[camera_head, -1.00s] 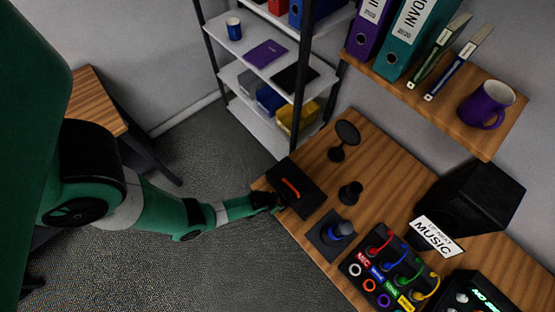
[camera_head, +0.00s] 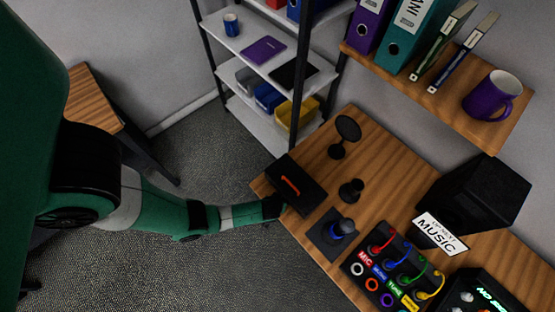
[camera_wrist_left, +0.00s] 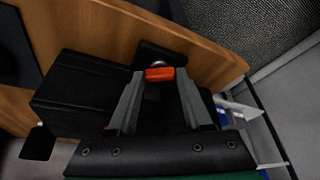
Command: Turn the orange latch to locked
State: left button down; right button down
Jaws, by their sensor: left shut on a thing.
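A black box (camera_head: 306,193) with an orange bar (camera_head: 290,186) on it sits at the near left corner of the wooden desk. My left gripper (camera_head: 276,207) is at the box's near side, its fingers hard to make out there. In the left wrist view my left gripper's fingers (camera_wrist_left: 160,82) are shut on an orange latch (camera_wrist_left: 160,74), which shows between the tips. Behind the latch are a black plate and a silver round part (camera_wrist_left: 158,62). I cannot tell whether the orange bar and the latch are the same part. My right gripper is not in view.
On the desk (camera_head: 315,157) stand a round black mirror-like disc (camera_head: 348,129), a small black stand (camera_head: 351,191), a blue-ringed knob on a black base (camera_head: 342,228) and a cable panel (camera_head: 382,272). A shelf rack (camera_head: 284,125) stands behind; a wall shelf hangs above.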

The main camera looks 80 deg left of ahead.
pick_arm(q)
jog(key=shift+n, duration=0.6)
jog(key=shift+g, duration=0.3)
jog(key=shift+c, duration=1.6)
grip_release()
